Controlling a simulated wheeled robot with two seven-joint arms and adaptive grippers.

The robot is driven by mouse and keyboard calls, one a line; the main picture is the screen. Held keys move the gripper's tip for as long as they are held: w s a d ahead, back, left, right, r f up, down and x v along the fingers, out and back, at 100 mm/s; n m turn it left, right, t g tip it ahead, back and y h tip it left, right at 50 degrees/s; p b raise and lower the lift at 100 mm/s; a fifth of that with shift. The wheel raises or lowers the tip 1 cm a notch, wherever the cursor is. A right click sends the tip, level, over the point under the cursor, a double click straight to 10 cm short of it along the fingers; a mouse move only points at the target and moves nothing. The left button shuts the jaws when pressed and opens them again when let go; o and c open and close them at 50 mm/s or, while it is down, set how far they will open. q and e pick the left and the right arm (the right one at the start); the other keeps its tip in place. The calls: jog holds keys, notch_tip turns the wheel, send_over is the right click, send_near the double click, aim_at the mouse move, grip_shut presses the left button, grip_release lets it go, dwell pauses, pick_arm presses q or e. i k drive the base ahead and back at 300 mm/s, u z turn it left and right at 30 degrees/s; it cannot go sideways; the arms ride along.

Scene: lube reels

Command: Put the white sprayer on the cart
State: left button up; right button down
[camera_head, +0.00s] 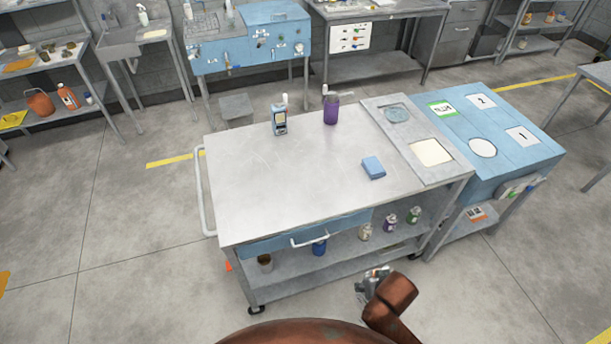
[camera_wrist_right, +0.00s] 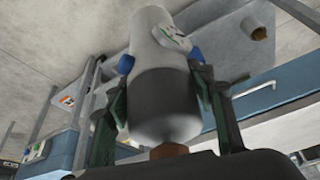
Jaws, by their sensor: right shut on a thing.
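My right gripper (camera_wrist_right: 161,62) is shut on a white bottle with a dark grey end and a small green-marked label (camera_wrist_right: 172,38). I take this bottle for the white sprayer; its spray head does not show. In the head view my right gripper (camera_head: 374,282) is low in front of the cart (camera_head: 290,170), below its top, and the held bottle is hard to make out there. The cart has a pale grey top, a blue drawer and a lower shelf. My left gripper is not in view.
The left and front of the top are clear. A blue table (camera_head: 500,165) adjoins on the right.

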aim_at(238, 147)
jog(key=k, duration=0.5)
jog(key=u, duration=1.55)
jog(key=i, duration=5)
jog(key=z, duration=3.5)
